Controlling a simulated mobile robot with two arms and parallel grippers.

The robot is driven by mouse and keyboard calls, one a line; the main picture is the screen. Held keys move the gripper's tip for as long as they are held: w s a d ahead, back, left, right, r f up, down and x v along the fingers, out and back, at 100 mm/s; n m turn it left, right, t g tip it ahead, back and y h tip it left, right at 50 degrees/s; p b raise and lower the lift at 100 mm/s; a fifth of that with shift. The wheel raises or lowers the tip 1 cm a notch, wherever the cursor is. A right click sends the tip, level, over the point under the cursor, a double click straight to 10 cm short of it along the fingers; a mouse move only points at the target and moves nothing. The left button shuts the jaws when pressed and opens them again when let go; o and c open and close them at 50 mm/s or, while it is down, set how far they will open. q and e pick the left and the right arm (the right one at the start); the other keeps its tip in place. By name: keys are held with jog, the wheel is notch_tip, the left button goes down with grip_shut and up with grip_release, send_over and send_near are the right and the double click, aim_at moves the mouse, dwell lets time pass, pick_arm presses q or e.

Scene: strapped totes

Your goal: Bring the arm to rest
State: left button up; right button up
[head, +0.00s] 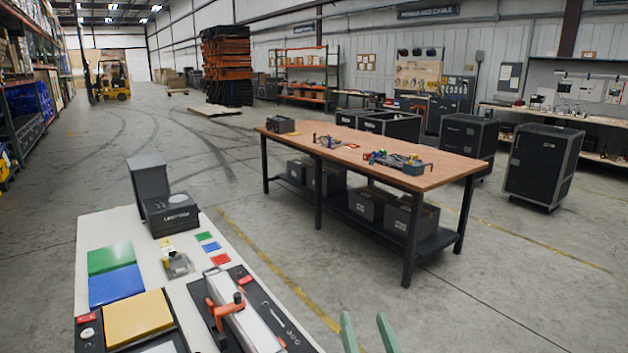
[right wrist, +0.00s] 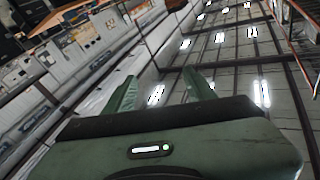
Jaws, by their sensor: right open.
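My right gripper (head: 368,332) shows at the bottom edge of the head view as two green fingertips standing apart. It is to the right of the white worktable (head: 262,262), over the floor as seen in the picture. In the right wrist view the green fingers (right wrist: 162,92) are spread with nothing between them. That view looks past them to the warehouse ceiling, lights and a wall, tilted. The rest of the right arm is out of the head view. My left gripper does not show.
The white table holds a dark box (head: 172,214), green, blue and yellow panels and an orange-handled tool (head: 226,308). A wooden workbench (head: 370,150) stands farther back with dark bins under it. Dark wheeled cabinets (head: 541,165) stand right. Floor between the tables is clear.

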jog(key=s+d+f+m+g+h, duration=0.1)
jog(key=s+d+f+g+h, duration=0.1)
jog(key=s+d+f+g, duration=0.4)
jog(key=s+d+f+g+h, duration=0.1)
jog(key=s+d+f+h, duration=0.2)
jog(key=f, duration=0.6)
jog(key=s+d+f+n+g+y, duration=0.15)
jog(key=s+f+g, duration=0.35)
jog(key=s, duration=0.5)
jog(key=s+d+f+n+g+y, duration=0.1)
jog(key=s+f+n+g, duration=0.25)
jog(key=s, duration=0.65)
notch_tip(320, 180, down, 26)
jog(key=g+b, duration=0.1)
jog(key=g, duration=0.1)
jog(key=s+d+f+g+b, duration=0.1)
jog(key=s+d+f, duration=0.1)
jog(key=s+f, duration=1.5)
notch_tip(320, 180, down, 2)
jog(key=shift+s+d+f+m+b, duration=0.2)
jog(key=shift+s+d+m+b, duration=0.1)
jog(key=shift+s+d, duration=0.05)
